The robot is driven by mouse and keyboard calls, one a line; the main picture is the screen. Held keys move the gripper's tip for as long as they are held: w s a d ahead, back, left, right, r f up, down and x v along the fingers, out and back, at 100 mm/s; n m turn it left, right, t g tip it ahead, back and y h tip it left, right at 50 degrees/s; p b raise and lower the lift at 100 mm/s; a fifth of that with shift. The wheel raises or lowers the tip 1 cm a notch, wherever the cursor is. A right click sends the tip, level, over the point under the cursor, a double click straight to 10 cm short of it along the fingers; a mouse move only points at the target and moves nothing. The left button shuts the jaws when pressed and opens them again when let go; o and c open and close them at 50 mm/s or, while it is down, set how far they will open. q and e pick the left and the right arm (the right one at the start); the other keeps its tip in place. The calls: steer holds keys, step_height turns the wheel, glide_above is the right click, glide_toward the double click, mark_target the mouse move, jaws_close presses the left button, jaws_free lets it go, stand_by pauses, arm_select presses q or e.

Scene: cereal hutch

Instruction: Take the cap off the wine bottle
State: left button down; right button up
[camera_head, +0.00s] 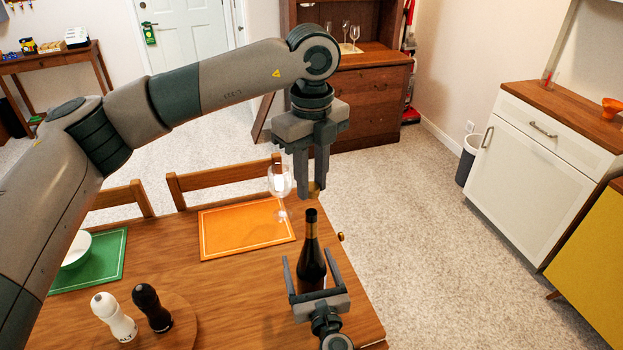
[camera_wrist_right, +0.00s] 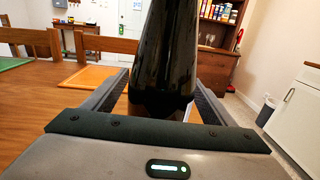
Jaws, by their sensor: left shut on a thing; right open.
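The dark wine bottle (camera_head: 312,262) stands upright near the right edge of the wooden table, its neck bare at the top. My left gripper (camera_head: 312,190) points down just above the bottle's neck, apart from it. It is shut on a small gold-brown piece (camera_head: 316,189), which looks like the cap; the fingers partly hide it. My right gripper (camera_head: 308,256) is open, with one finger on each side of the bottle's lower body. The right wrist view shows the bottle (camera_wrist_right: 165,55) between the two fingers; I cannot tell whether they touch it.
A wine glass (camera_head: 280,182) stands close left of my left gripper, by an orange placemat (camera_head: 235,230). White (camera_head: 113,318) and black (camera_head: 152,307) shakers stand at the front left. A green placemat (camera_head: 112,262) holds a bowl (camera_head: 76,250). The floor right of the table is clear.

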mark_target(315, 286)
arm_select(q)
steer(key=shift+f+b, duration=0.65)
steer(key=shift+f, duration=0.05)
arm_select(e)
steer(key=v, duration=1.1)
steer(key=shift+s, duration=0.1)
